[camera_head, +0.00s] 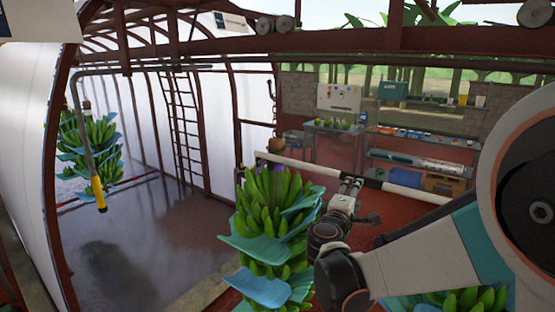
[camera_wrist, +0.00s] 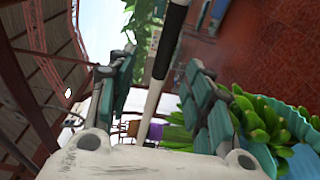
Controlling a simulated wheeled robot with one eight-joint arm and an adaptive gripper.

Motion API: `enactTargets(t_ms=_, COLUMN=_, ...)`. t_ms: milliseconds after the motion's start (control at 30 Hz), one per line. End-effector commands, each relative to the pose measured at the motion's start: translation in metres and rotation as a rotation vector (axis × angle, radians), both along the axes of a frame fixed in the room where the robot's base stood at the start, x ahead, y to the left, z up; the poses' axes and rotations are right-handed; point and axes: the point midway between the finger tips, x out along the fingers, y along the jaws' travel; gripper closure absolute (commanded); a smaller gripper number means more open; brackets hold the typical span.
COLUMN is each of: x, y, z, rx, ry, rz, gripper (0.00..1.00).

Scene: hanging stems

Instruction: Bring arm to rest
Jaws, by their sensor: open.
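My arm reaches in from the right in the head view. My gripper (camera_head: 350,198) is beside the upper part of a hanging banana bunch (camera_head: 268,215), to its right, near a white and black bar (camera_head: 405,178). In the wrist view my gripper (camera_wrist: 163,68) is open, with its two teal-padded fingers spread apart. The white and black bar (camera_wrist: 165,50) shows between the fingers in the picture; I cannot tell whether it lies between them or beyond. Green bananas and blue sheets of the bunch (camera_wrist: 262,125) are to the right of the right finger. Nothing is gripped.
Another banana bunch (camera_head: 90,145) hangs at the left beside a yellow-ended hanging rod (camera_head: 98,192). More bananas (camera_head: 465,300) show below my forearm. Shelves (camera_head: 420,150) and a table (camera_head: 335,127) stand at the back. The wet floor (camera_head: 140,235) at left is open.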

Motion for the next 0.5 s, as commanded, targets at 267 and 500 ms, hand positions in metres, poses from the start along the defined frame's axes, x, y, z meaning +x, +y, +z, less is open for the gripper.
enactTargets(t_ms=267, x=-0.013, y=-0.012, z=-0.017, rx=0.071, ry=0.016, rz=-0.022, gripper=0.54)
enactTargets(t_ms=500, x=-0.034, y=-0.027, z=-0.040, rx=0.176, ry=0.039, rz=-0.055, gripper=0.54)
